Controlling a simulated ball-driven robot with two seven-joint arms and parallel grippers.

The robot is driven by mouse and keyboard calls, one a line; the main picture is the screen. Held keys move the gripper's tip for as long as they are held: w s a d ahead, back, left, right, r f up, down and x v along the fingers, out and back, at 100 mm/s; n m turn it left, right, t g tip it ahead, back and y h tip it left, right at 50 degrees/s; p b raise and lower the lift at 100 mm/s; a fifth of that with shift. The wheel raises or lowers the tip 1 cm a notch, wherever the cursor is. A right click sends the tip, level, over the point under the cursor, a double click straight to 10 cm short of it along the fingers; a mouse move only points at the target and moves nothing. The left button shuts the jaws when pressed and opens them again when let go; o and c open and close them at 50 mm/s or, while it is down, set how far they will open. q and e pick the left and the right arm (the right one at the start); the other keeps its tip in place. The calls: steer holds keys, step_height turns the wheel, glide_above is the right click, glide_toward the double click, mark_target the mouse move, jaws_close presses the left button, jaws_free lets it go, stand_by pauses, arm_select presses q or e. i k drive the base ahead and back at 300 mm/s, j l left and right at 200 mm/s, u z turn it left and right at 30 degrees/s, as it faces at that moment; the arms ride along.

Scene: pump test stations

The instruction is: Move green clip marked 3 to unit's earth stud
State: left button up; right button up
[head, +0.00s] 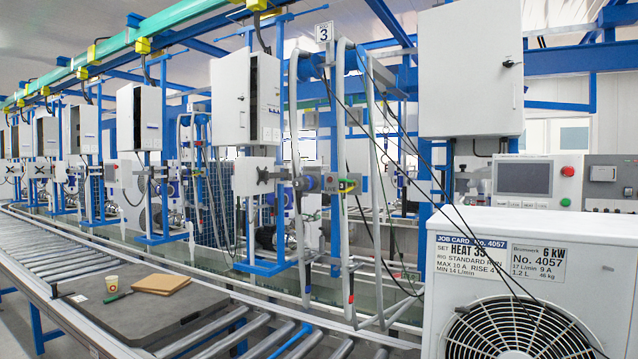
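A small green and yellow piece (347,186), possibly the green clip, sits beside a red label reading LIVE (330,183) on the pipe frame under the sign marked 3 (324,33). It is too small to read a number on it. The white unit (580,245) stands at the right front, with a job card No. 4057 (472,262) and a round fan grille (518,335). I cannot make out its earth stud. Thin dark cables run from the frame down over the unit's front. Neither of my grippers is in view.
A roller conveyor (70,258) runs along the left and front. A control panel with a screen (523,178) stands behind the unit. Grey hoses (345,120) hang at mid-picture.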

mark_target(342, 185)
steer(key=i+j, duration=0.6)
steer(key=i, duration=0.15)
steer(key=i+j+z, duration=0.1)
steer(key=i+j, duration=0.45)
steer(key=i, duration=0.25)
